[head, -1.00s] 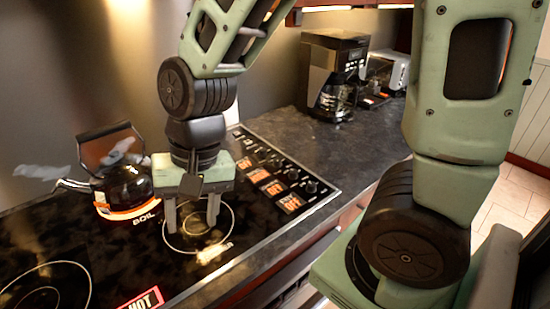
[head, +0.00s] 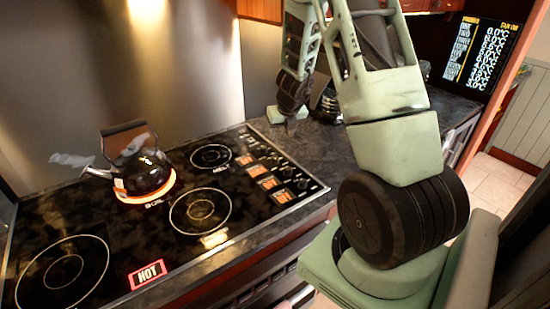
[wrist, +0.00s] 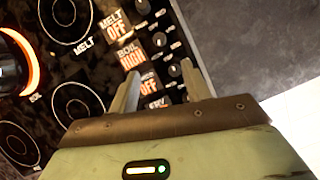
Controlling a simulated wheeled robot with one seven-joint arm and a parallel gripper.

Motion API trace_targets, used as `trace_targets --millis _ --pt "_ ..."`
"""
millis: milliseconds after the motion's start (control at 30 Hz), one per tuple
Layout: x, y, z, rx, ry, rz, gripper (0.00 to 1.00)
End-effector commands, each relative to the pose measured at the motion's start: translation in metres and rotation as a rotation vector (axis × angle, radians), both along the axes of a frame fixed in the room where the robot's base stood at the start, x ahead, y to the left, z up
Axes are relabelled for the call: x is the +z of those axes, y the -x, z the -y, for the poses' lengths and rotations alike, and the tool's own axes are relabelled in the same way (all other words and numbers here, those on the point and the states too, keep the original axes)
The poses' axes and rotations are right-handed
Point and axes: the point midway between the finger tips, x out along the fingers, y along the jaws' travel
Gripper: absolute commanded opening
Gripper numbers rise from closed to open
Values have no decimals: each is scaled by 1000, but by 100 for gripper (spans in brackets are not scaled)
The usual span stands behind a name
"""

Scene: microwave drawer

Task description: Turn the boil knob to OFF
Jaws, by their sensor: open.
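The boil display (wrist: 130,55) reads HIGH in the wrist view. The dark round boil knob (wrist: 159,40) sits to its right in the knob row. My gripper (wrist: 160,68) is open and empty, with its two fingers spread over the panel just below the boil knob in the picture. In the head view my gripper (head: 289,126) is near the back end of the control panel (head: 262,178), partly hidden by my own arm. Contact with any knob cannot be seen.
A steaming kettle (head: 143,170) stands on the boil burner, ringed by an orange glow. A red HOT sign (head: 148,274) is lit at the stove's front. The neighbouring melt display (wrist: 115,28) reads OFF. A dark coffee maker (head: 328,103) stands behind my arm.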

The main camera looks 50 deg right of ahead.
Motion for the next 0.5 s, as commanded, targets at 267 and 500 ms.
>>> trace_targets --millis 267,500 --pt "-57 -19 11 2 -3 -2 48" --pt "-99 -35 19 4 -3 -2 48"
